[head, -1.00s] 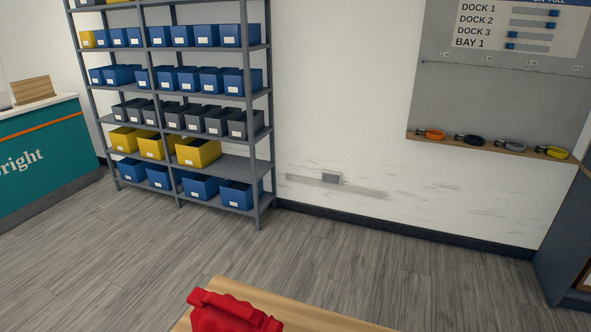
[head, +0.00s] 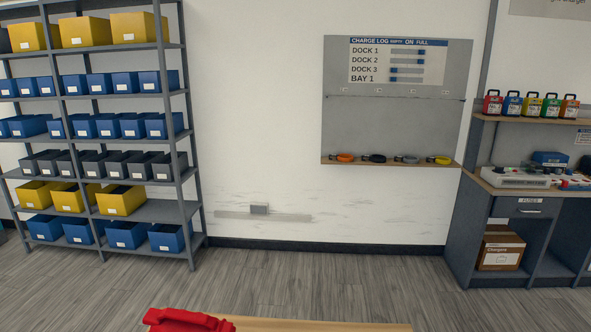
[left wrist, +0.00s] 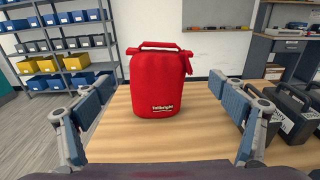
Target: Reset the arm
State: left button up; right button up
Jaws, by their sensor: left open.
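My left gripper (left wrist: 165,100) is open, its two blue-grey fingers spread wide at either side of the left wrist view. A red soft bag (left wrist: 158,85) with a top handle and white lettering stands upright on a wooden table (left wrist: 120,125). It shows between the fingers but farther off, and neither finger touches it. In the head view only the top of the red bag (head: 185,320) and a strip of the table (head: 310,325) show at the bottom edge. No gripper shows in the head view.
Black cases (left wrist: 290,112) stand on the table's right side, beside the right finger. A grey shelf rack (head: 190,150) with blue, yellow and grey bins stands at left. A workbench (head: 500,210) stands at right. The floor (head: 330,280) between them is clear.

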pick_arm(q)
jog(key=w+a+f+n+g+y, duration=0.2)
jog(key=a+n+y, duration=0.2)
jog(key=n, duration=0.7)
jog(key=w+a+f+n+g+y, duration=0.2)
jog(key=a+f+n+y, duration=0.15)
jog(key=n, duration=0.65)
jog(key=s+d+f+n+g+h, duration=0.7)
jog(key=s+d+f+n+g, duration=0.25)
jog(key=d+f+n, duration=0.45)
notch_tip(320, 180, down, 24)
jog(key=s+g, duration=0.2)
jog(key=s+a+f, duration=0.3)
jog(key=s+f, duration=1.4)
jog(key=shift+a+f+m+g+y, duration=0.15)
jog(key=shift+a+m+g+y, duration=0.05)
jog(key=shift+m+g+y, duration=0.2)
jog(key=shift+c, duration=0.6)
